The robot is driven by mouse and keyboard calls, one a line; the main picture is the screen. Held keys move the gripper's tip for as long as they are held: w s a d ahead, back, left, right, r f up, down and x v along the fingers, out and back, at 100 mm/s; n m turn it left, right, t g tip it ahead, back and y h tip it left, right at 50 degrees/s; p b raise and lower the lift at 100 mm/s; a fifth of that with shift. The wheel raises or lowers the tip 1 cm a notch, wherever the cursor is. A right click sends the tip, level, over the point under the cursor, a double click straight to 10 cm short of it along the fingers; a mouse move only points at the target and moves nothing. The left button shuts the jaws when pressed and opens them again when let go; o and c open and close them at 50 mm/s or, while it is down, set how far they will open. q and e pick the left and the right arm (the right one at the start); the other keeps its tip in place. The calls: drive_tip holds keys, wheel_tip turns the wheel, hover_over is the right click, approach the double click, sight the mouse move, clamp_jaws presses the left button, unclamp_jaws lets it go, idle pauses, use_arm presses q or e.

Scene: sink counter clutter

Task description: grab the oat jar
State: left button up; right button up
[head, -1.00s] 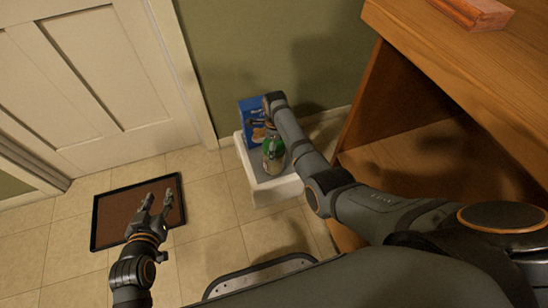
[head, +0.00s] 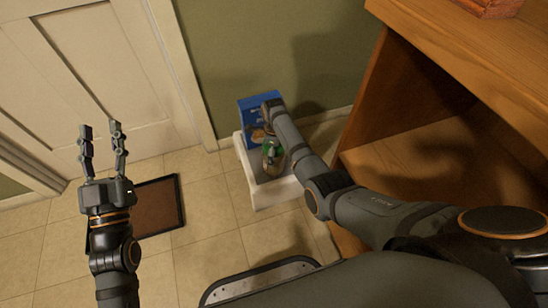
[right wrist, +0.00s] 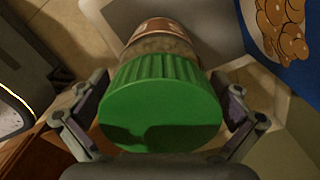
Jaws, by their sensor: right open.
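The jar I take for the oat jar (head: 270,162) has a green lid and stands on a white box-like stand (head: 276,195) on the floor. In the right wrist view its ribbed green lid (right wrist: 160,103) fills the middle, with the brownish jar body beyond it. My right gripper (right wrist: 160,88) is open, one finger on each side of the lid. Small gaps seem to remain; contact is hard to tell. In the head view my right forearm hides most of that gripper. My left gripper (head: 101,130) is open and empty, raised in front of the door.
A blue box (head: 258,108) with a food picture stands behind the jar; it also shows in the right wrist view (right wrist: 296,45). A wooden cabinet (head: 420,155) is at the right, a green wall behind. A brown mat (head: 160,205) lies on the tiled floor.

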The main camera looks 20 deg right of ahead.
drive_tip(key=c, duration=1.5)
